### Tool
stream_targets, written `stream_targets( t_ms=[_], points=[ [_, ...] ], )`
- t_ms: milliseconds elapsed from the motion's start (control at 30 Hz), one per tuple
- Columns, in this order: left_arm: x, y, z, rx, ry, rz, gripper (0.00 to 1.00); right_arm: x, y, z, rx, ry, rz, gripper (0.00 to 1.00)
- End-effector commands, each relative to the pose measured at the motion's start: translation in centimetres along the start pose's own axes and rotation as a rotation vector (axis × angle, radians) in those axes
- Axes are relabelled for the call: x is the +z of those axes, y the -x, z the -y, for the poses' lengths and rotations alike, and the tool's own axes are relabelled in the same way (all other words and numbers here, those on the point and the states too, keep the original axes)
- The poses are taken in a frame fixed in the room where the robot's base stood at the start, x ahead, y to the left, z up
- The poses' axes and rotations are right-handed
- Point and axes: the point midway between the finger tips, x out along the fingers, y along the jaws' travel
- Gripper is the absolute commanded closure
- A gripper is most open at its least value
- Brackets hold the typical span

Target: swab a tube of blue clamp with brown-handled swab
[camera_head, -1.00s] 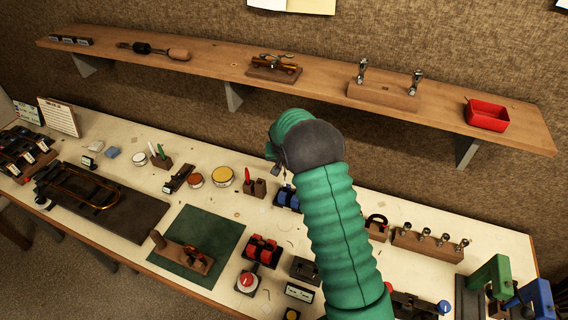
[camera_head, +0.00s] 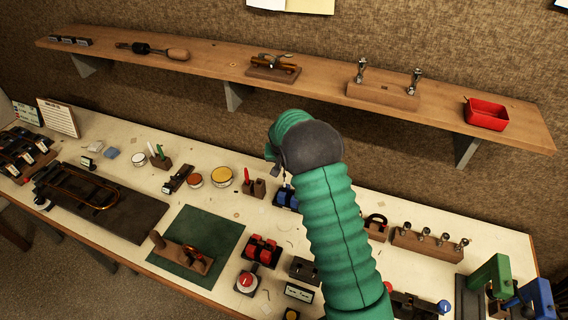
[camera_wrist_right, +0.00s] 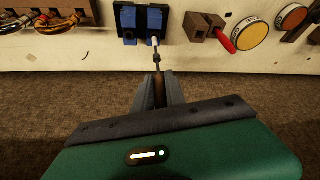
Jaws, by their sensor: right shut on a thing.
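The blue clamp (camera_head: 286,197) stands on the bench, partly hidden by my right arm in the head view. In the right wrist view the clamp (camera_wrist_right: 128,20) is at the top, with dark parts around its blue blocks. My right gripper (camera_wrist_right: 160,92) is shut on the brown handle of the swab (camera_wrist_right: 160,90). The swab's thin dark shaft points at the clamp's near side. A small white piece shows where the shaft meets the clamp; I cannot tell whether it is the swab's head or a tube end, or whether the tip is inside. My left gripper is not in view.
A wooden block with a red-handled swab (camera_wrist_right: 224,36) stands beside the clamp, then a yellow tin (camera_wrist_right: 250,33) and an orange tin (camera_wrist_right: 292,17). A red clamp (camera_head: 261,250) and a green mat (camera_head: 222,226) lie nearer. A long shelf (camera_head: 210,62) runs above the bench.

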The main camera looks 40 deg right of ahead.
Motion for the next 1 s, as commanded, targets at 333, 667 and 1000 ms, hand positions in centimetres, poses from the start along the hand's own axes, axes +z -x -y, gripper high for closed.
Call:
stream_targets(
  t_ms=[333,667,1000],
  points=[
    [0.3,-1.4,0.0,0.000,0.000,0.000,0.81,0.8,-1.8,0.0,0.000,0.000,-0.001,1.00],
    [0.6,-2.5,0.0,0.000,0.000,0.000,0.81,1.5,-3.3,0.0,0.000,0.000,0.000,1.00],
    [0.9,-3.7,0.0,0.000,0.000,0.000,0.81,2.2,-4.8,0.0,0.000,0.000,0.000,1.00]
  ],
)
